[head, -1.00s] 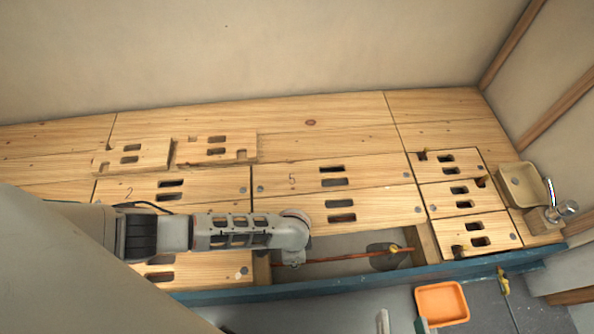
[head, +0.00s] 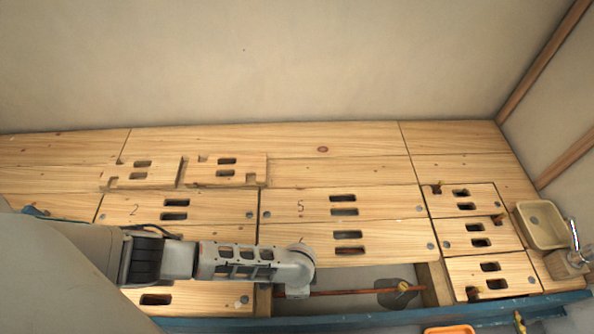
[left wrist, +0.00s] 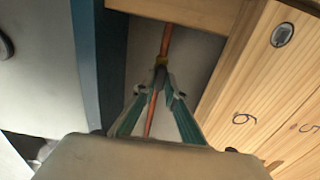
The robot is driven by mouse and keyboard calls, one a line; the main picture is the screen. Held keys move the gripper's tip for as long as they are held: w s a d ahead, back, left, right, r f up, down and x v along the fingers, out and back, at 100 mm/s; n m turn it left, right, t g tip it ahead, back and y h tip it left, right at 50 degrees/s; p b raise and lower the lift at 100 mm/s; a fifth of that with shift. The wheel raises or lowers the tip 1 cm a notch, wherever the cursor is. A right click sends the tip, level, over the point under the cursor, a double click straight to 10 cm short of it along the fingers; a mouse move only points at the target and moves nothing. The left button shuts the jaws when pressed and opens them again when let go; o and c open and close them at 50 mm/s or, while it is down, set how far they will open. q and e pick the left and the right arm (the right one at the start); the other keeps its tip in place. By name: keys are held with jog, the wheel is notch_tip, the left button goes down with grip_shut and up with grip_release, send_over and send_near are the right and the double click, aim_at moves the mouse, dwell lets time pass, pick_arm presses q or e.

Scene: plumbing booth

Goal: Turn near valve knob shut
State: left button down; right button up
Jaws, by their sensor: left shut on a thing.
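A copper pipe (head: 345,292) runs through the open gap in the plank floor, and it also shows in the left wrist view (left wrist: 166,40). My left gripper (left wrist: 160,80) points down to the pipe at the left end of the gap. Its green-edged fingers converge on the near valve knob (left wrist: 160,72), a small dark piece beside a brass fitting (left wrist: 162,61). The fingers hide most of the knob, and its angle cannot be told. In the head view my wrist covers that spot. A second brass valve (head: 403,286) sits farther right on the pipe. My right gripper is not in view.
Wooden panels with slots (head: 345,240) border the gap behind. A blue beam (head: 400,314) runs along the front edge. A beige tub (head: 541,224) and a faucet (head: 573,250) stand at the right. An orange tray (head: 450,330) shows at the bottom edge.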

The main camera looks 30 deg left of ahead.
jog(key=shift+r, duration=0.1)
pick_arm(q)
jog(key=shift+w+r+m+p, duration=0.15)
jog(key=shift+m+p, duration=0.3)
jog(key=shift+m, duration=0.35)
jog(key=m+p, duration=0.1)
jog(key=m, duration=0.1)
jog(key=shift+m, duration=0.3)
jog(key=m, duration=0.4)
jog(key=shift+m+p, duration=0.3)
jog(key=shift+p, duration=0.05)
jog(key=m, duration=0.4)
jog(key=shift+s+a+f, duration=0.1)
jog(key=shift+s+f, duration=0.1)
jog(key=shift+m, duration=2.4)
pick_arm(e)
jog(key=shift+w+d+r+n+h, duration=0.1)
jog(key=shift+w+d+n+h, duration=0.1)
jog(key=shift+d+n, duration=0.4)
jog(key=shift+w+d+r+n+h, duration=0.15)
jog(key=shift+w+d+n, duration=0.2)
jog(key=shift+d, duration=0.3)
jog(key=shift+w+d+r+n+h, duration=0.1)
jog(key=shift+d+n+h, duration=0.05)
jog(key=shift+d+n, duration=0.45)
